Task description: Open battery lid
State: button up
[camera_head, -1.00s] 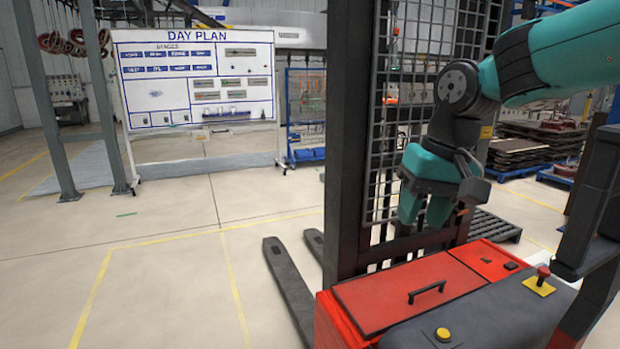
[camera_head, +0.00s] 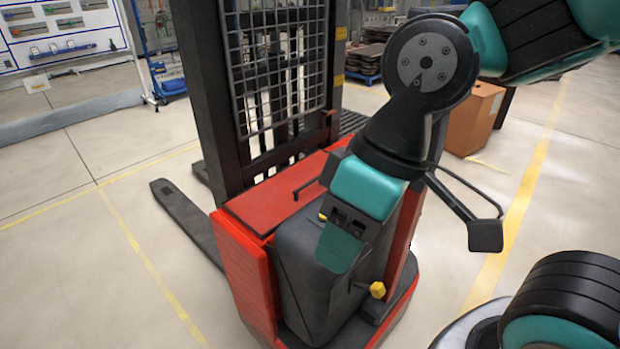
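The battery lid (camera_head: 262,208) is a flat red panel on top of the red forklift body, and it looks closed. Its black bar handle (camera_head: 308,187) stands up near the lid's right side. My gripper (camera_head: 340,262), with teal fingers, points down to the right of the lid, in front of the forklift's dark grey cover. It appears apart from the handle. The fingers overlap in this view, so their spacing is hidden and I cannot tell whether they are open.
The forklift's black mast and mesh guard (camera_head: 278,75) rise behind the lid. Its dark forks (camera_head: 187,225) extend to the left. A yellow knob (camera_head: 377,290) sits on the cover. A cardboard box (camera_head: 472,118) stands behind my arm.

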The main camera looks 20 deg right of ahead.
aim_at(261, 208)
jog(key=k, duration=1.2)
jog(key=u, duration=0.65)
jog(key=i, duration=1.35)
jog(key=z, duration=0.65)
jog(key=i, duration=0.7)
jog(key=z, duration=0.75)
